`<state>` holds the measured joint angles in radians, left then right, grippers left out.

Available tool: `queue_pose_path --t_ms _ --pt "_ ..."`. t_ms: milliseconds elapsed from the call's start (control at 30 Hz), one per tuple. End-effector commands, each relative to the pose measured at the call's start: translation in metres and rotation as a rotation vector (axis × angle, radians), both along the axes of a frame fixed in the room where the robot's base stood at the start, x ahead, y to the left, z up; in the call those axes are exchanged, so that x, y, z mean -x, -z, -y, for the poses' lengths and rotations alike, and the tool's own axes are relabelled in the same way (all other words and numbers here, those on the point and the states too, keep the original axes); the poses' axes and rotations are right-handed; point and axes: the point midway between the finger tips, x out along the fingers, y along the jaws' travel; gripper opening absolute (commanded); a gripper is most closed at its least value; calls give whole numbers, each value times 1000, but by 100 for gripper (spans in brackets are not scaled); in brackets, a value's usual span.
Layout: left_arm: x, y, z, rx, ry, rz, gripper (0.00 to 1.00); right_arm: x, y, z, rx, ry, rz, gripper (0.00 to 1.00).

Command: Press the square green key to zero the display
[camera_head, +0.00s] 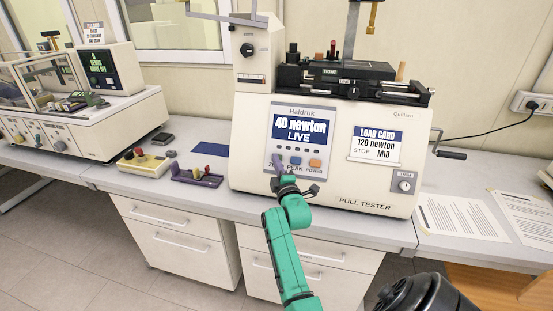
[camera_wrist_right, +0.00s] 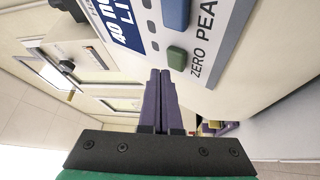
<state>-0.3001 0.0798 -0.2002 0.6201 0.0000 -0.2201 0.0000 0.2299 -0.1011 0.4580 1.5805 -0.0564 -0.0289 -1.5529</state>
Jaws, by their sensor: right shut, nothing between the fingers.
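The pull tester (camera_head: 330,185) stands on the bench, and its display (camera_head: 300,127) reads "40 newton LIVE". Below the display is a row of keys labelled ZERO, PEAK and POWER. The square green key (camera_wrist_right: 176,57) shows in the right wrist view above the ZERO label, beside the blue key (camera_wrist_right: 176,14). In the head view my fingers cover the green key; the blue key (camera_head: 295,160) and orange key (camera_head: 315,163) show. My right gripper (camera_head: 277,160) is shut and empty, its purple fingertips (camera_wrist_right: 160,72) close beside the green key; contact cannot be told. My left gripper is out of view.
A load card (camera_head: 377,145) and a small knob (camera_head: 404,185) are on the tester's right, with a side crank (camera_head: 450,154). A yellowish box (camera_head: 146,162) and a purple tray (camera_head: 197,178) lie to its left. Papers (camera_head: 465,222) lie on the right.

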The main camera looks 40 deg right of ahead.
Motion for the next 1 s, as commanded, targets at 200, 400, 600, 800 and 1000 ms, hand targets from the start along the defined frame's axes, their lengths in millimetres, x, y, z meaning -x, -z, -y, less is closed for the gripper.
queue_pose_path --t_ms 200,400,600,800,1000 --pt "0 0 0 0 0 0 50 0 0 0 0 0 0 0" --pt "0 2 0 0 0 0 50 -1 2 1 1 0 0 0" --pt "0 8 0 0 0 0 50 -4 5 6 0 0 0 0" --pt "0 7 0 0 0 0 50 -4 4 6 0 0 0 0" --pt "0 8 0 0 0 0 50 -5 5 7 0 0 0 0"
